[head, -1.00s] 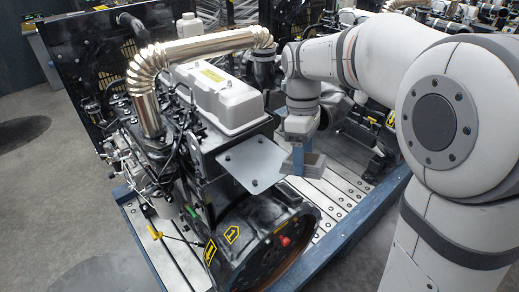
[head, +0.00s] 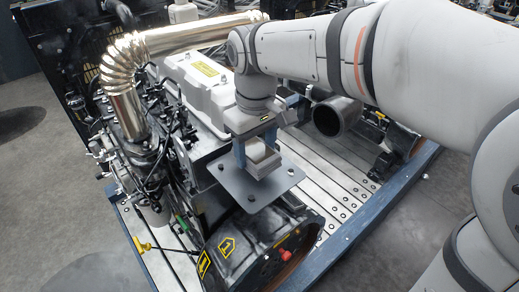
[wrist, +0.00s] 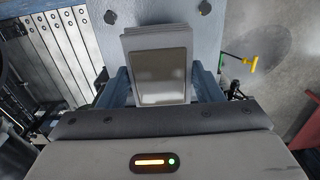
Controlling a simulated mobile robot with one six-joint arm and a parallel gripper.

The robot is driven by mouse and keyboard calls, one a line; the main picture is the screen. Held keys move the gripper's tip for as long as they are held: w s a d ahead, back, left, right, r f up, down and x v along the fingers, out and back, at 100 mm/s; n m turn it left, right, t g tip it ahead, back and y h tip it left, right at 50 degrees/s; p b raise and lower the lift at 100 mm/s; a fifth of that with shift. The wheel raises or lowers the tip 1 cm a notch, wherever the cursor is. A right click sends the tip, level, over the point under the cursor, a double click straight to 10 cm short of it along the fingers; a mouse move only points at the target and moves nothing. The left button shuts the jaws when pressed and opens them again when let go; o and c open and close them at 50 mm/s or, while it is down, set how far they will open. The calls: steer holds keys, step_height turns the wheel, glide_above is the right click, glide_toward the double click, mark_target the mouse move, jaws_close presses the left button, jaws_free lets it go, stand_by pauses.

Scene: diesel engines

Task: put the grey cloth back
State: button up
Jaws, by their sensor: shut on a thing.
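The grey cloth (head: 263,160) is a folded, block-like stack between the fingers of my gripper (head: 257,152). In the wrist view the cloth (wrist: 160,72) sits between the two blue fingers of my gripper (wrist: 164,85), which are shut on it. My gripper points down over the flat grey metal plate (head: 236,183) at the front end of the engine. The plate, with dark bolts near its corners, also shows beyond the cloth in the wrist view (wrist: 160,12). I cannot tell whether the cloth touches the plate.
The engine's pale cover (head: 200,82) and shiny exhaust pipe (head: 200,38) stand left of and behind my gripper. A dark open pipe (head: 336,117) is close on the right. The slatted deck (head: 340,185) with its blue frame lies lower right.

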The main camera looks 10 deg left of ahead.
mark_target(256, 151)
steer(key=shift+s+f, duration=0.1)
steer(key=shift+f, duration=1.4)
steer(key=o, duration=0.9)
steer(key=shift+r, duration=0.1)
step_height(256, 151, up, 12)
steer(key=shift+f, duration=0.1)
